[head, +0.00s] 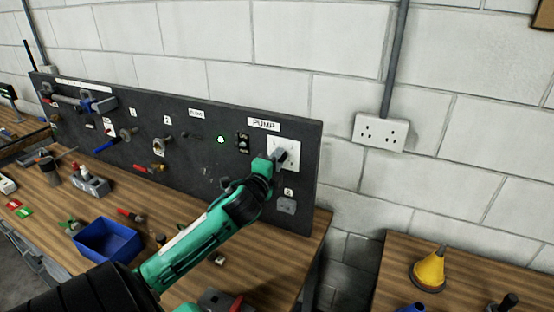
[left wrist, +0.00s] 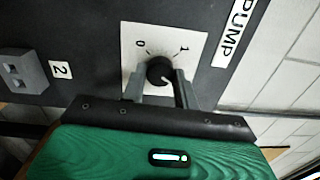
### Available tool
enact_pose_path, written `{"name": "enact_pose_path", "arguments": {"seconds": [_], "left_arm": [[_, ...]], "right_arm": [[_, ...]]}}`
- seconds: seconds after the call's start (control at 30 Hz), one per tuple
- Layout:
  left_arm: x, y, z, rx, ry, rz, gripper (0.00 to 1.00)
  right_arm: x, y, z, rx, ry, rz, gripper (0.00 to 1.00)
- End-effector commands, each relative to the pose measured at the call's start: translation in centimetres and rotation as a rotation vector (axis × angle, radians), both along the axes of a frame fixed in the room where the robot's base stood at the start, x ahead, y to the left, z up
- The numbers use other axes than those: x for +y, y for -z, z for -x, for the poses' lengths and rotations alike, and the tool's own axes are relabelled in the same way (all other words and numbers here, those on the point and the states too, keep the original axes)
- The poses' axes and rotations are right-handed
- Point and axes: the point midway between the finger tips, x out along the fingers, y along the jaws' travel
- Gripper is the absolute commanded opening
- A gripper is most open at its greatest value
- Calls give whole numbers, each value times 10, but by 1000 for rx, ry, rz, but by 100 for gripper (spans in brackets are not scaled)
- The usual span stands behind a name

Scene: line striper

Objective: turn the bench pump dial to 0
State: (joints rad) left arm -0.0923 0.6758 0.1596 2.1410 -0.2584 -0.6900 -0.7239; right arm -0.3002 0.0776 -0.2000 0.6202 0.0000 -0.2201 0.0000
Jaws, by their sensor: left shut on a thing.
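The pump dial is a round black knob (left wrist: 158,70) on a white plate (head: 291,150) under the PUMP label (head: 263,124) on the dark panel. In the left wrist view the plate (left wrist: 192,38) bears a 0 and a 1, and the picture is turned sideways. My left gripper (head: 278,159) is at the plate in the head view. In the left wrist view its two fingers (left wrist: 161,88) are on either side of the knob, shut on it. A small pale mark shows on the knob; I cannot tell which number it points to. My right gripper is not in view.
A grey box marked 2 (head: 287,205) sits below the dial. A lit green lamp (head: 221,139) and a black switch (head: 243,143) are to its left. A blue bin (head: 107,240) and several tools lie on the wooden bench. A yellow funnel (head: 430,271) stands on another bench.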

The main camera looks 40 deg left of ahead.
Motion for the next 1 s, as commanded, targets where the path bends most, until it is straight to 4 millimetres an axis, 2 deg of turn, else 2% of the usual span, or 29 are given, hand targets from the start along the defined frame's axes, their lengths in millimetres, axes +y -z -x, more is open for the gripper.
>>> {"name": "enact_pose_path", "arguments": {"seconds": [1.0], "left_arm": [[-1,-2,0,-293,-2,923,7]], "right_arm": [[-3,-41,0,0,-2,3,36]]}}
